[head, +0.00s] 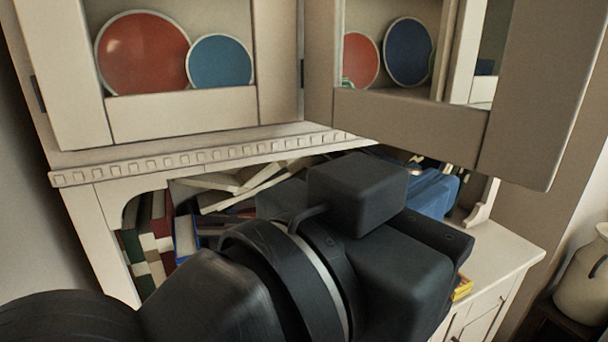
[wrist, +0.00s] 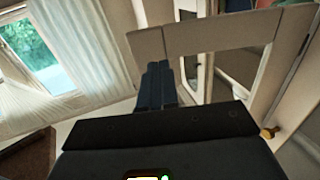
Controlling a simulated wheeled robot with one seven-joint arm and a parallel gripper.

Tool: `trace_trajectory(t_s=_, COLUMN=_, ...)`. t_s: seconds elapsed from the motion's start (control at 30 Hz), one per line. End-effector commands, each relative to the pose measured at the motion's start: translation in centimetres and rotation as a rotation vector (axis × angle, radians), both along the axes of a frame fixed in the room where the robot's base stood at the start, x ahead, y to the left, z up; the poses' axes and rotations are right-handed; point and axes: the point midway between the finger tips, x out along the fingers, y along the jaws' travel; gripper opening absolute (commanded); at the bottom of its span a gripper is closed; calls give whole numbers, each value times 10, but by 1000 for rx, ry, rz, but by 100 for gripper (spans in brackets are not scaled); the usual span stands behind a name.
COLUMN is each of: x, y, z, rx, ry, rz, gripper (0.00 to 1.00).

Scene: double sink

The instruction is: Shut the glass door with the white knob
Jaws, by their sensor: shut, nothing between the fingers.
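A cream cabinet door with a glass pane (head: 410,115) stands open at the right in the head view, its wide frame swung out toward me. A door frame with a glass pane (wrist: 285,45) also fills the upper right of the wrist view. My gripper (wrist: 156,75) is shut and empty, its dark fingers together in front of the left part of that frame; I cannot tell whether they touch it. A small yellowish knob (wrist: 269,132) shows at the right of the wrist view; which door it belongs to is unclear. No clearly white knob is visible. My arm hides much of the cabinet's middle.
The left glass door (head: 180,120) looks shut, with red and blue plates (head: 140,52) behind it. Books (head: 155,235) fill the open shelf below. The worktop (head: 500,248) reaches right, near a pale jug (head: 583,275). A curtained window (wrist: 40,45) is at the left.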

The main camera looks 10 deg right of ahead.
Motion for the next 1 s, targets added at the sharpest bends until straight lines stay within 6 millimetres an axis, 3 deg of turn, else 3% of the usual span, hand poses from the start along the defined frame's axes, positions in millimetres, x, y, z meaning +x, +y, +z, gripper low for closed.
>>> trace_trajectory(t_s=0.2, x=25, y=-38, z=2, rx=-2, ry=2, rz=-6, gripper=0)
trace_trajectory(t_s=0.43, x=45, y=-67, z=2, rx=-2, ry=2, rz=-3, gripper=0)
trace_trajectory(t_s=0.63, x=54, y=-79, z=1, rx=-1, ry=1, rz=-1, gripper=0)
trace_trajectory(t_s=1.0, x=55, y=-80, z=0, rx=-1, ry=0, rz=1, gripper=0)
